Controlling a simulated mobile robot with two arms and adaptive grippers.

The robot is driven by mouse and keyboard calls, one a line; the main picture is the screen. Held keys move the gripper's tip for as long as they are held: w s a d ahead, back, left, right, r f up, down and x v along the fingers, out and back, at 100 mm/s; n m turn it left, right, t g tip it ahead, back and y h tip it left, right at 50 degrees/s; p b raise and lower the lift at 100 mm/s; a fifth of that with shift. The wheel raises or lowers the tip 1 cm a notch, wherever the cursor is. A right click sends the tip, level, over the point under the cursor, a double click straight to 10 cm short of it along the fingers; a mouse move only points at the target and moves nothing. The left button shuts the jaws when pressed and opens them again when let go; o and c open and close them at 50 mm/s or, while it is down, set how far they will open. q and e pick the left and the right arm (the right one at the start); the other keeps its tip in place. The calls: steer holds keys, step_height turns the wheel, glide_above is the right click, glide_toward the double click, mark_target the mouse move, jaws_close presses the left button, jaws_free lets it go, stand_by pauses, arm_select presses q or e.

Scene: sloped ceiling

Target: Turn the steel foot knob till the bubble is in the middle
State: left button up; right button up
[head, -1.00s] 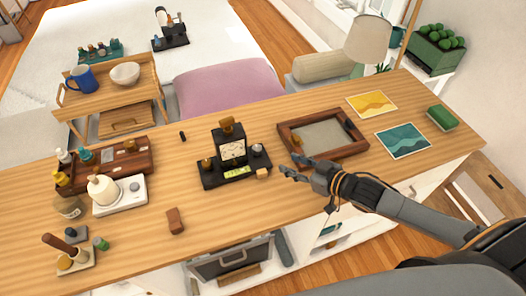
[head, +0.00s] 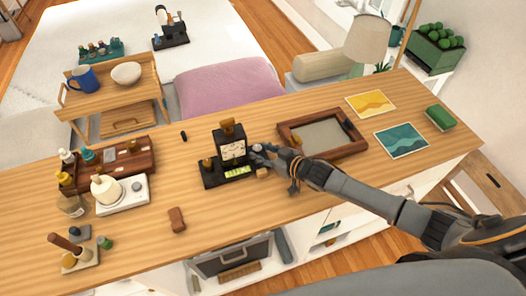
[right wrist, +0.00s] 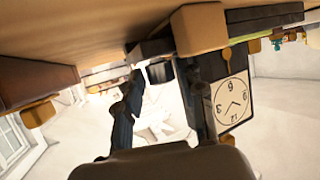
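A black clock (head: 232,146) with a white dial stands on a black base (head: 214,180) near the middle of the table. A yellow-green level vial (head: 240,171) lies along the base's front; its bubble is too small to place. A brass knob (head: 207,163) is at the base's left end. My right gripper (head: 256,153) is at the right end, its fingers hiding the steel knob in the head view. In the right wrist view, upside down, the grey steel knob (right wrist: 160,72) shows between the gripper's open fingers (right wrist: 162,85); contact cannot be told. My left gripper is out of view.
A small wooden block (head: 262,173) lies close below my right fingers. A wooden tray (head: 350,153) stands to the right, partly behind my right arm. A brown block (head: 177,219) lies front left. The table between it and the clock base is clear.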

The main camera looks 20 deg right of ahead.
jaws_close()
steer(key=shift+w+d+n+g+y+b, duration=0.1)
steer(key=shift+n+g+y+b, duration=0.25)
steer(key=shift+n+y+b, duration=0.35)
steer(key=shift+w+d+n+g+y+b, duration=0.1)
steer(key=shift+n+g+y+b, duration=0.35)
steer(key=shift+b, duration=0.4)
steer(key=shift+r+n+y+b, duration=0.1)
steer(key=shift+n+y+b, duration=0.2)
steer(key=shift+n+y, duration=0.05)
steer(key=shift+g, duration=0.4)
jaws_free()
